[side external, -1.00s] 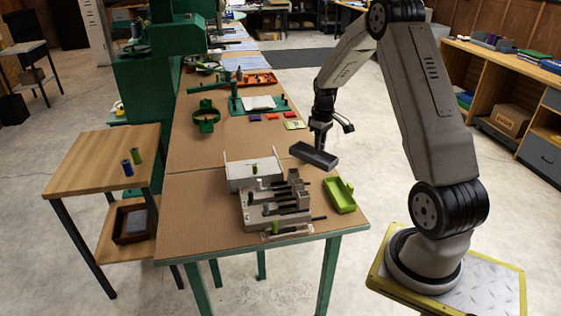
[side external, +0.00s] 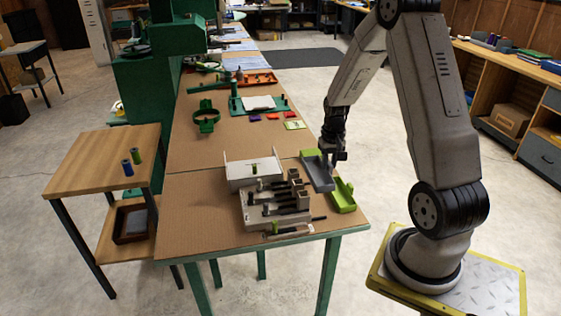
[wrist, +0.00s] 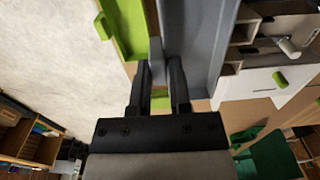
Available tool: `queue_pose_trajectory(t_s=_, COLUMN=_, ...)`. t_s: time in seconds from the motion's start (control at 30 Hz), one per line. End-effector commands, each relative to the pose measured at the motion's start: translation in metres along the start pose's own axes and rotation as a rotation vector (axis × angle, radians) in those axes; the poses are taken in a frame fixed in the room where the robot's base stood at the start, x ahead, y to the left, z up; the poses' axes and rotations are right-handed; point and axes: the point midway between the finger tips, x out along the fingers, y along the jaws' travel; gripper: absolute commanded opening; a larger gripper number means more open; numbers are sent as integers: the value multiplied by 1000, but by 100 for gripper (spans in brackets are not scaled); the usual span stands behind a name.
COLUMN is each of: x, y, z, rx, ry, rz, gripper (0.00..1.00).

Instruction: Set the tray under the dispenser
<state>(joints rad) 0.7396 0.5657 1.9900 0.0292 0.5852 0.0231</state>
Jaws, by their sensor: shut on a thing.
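A long grey tray (side external: 316,174) is at the right edge of the brown table, close beside a lime-green tray (side external: 343,196). My gripper (side external: 338,158) is shut on the grey tray at its side nearest the arm. In the wrist view the fingers (wrist: 158,78) pinch a grey upright part of the tray (wrist: 203,45), with the lime-green tray (wrist: 126,22) just left. I cannot tell whether the grey tray touches the table. A beige unit with several dark-barred slots (side external: 254,218), seemingly the dispenser, stands left of the trays.
A white box (side external: 240,180) stands behind the beige unit. A green ring fixture (side external: 206,122), small coloured pieces and an orange tray (side external: 258,79) lie farther back. A wooden side table (side external: 90,170) stands at left.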

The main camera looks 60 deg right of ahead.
Motion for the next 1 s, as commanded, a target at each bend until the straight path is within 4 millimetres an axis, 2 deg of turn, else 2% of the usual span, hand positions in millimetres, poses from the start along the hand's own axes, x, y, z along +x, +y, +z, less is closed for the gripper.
queue_pose_trajectory(t_s=0.2, x=22, y=0, z=0, rx=-1, ry=-1, rz=0, gripper=0)
queue_pose_trajectory(t_s=0.67, x=30, y=0, z=0, rx=-2, ry=-1, rz=0, gripper=0)
queue_pose_trajectory(t_s=1.0, x=51, y=1, z=0, rx=-2, ry=-4, rz=1, gripper=0)
